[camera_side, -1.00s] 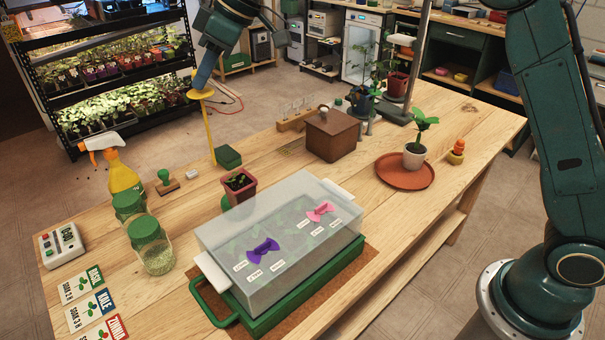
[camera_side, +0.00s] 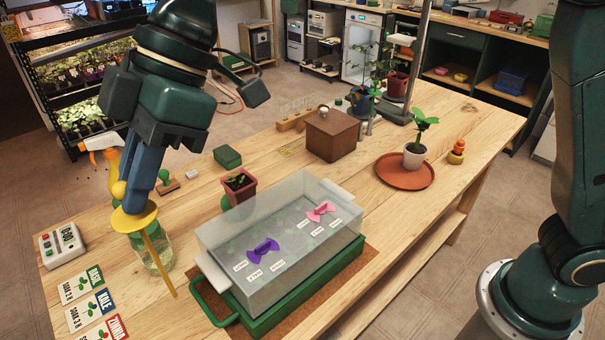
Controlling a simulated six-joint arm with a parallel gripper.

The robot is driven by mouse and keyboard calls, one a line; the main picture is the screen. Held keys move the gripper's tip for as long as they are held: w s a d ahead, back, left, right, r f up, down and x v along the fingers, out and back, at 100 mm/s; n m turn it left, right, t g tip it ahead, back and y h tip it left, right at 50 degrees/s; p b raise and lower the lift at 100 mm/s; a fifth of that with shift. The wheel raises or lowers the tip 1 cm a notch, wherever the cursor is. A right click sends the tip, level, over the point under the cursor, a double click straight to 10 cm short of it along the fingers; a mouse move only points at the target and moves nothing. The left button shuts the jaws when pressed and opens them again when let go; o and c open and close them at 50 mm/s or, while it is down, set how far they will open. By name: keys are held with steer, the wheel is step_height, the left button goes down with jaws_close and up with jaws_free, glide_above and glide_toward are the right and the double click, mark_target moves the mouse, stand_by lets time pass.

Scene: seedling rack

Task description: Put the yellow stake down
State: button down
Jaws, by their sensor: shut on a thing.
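The yellow stake (camera_side: 159,259) is a thin rod with a round yellow disc near its top and a small yellow knob above the disc. My gripper (camera_side: 132,196) is shut on the stake near the disc. The stake hangs slightly tilted in front of a glass jar, its lower end down and right of the jar. I cannot tell whether its tip touches the wooden table (camera_side: 328,189).
A clear-lidded propagator (camera_side: 218,240) on a green tray stands right of the stake. The glass jar (camera_side: 148,260) is close behind it. Seed packets (camera_side: 88,303) and a timer (camera_side: 62,247) lie left. A potted seedling (camera_side: 240,187) stands behind the propagator.

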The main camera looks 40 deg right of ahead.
steer(key=shift+f, duration=0.1)
step_height(320, 180, down, 20)
stand_by(1.1)
steer(key=c, duration=1.5)
jaws_free()
steer(key=v, duration=1.2)
